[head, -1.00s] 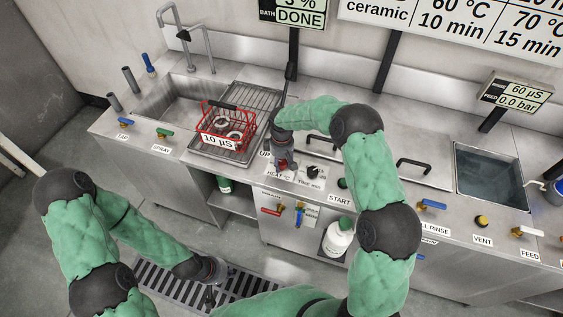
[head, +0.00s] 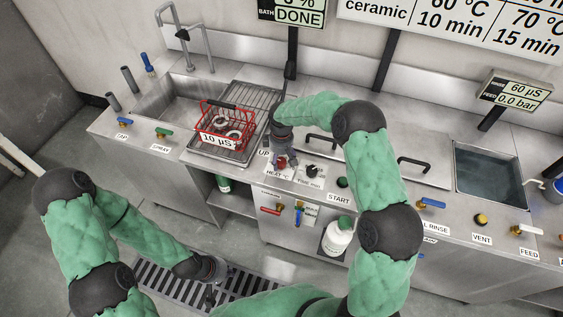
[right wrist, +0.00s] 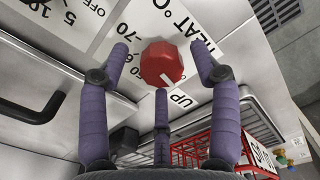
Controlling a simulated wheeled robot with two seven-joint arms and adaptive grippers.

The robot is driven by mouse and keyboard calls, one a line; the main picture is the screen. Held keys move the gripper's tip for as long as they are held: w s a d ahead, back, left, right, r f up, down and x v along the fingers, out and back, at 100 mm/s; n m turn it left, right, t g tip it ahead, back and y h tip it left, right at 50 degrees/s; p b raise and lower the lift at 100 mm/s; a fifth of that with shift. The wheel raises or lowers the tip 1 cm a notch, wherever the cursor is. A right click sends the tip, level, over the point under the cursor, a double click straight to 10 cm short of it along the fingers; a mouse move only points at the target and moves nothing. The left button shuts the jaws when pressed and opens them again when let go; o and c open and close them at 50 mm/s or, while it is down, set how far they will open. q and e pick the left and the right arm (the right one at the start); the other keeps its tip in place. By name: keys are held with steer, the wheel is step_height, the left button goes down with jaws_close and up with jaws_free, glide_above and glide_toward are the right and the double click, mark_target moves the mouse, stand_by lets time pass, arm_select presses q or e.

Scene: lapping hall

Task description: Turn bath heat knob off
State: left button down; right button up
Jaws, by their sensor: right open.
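The red bath heat knob (right wrist: 162,64) sits on a white dial plate (right wrist: 150,22) marked HEAT °C, with 60 and 70 readable on its left in the right wrist view. Its white pointer mark points to the lower right there. My right gripper (right wrist: 160,66) is open, its three fingers spread around the knob; I see gaps between fingers and knob. In the head view the knob (head: 281,161) shows just under my right gripper (head: 283,157). My left gripper (head: 213,272) hangs low over the floor grate, away from the knob; its fingers are too unclear to judge.
The black timer knob (head: 312,171) is close on the right. A red wire basket (head: 222,128) with rings stands on the rack at left. Blue and red valve handles (head: 299,210) are on the front panel. A white bottle (head: 338,240) stands below.

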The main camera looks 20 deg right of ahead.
mark_target(281, 161)
step_height(281, 161, up, 10)
stand_by(0.4)
stand_by(0.4)
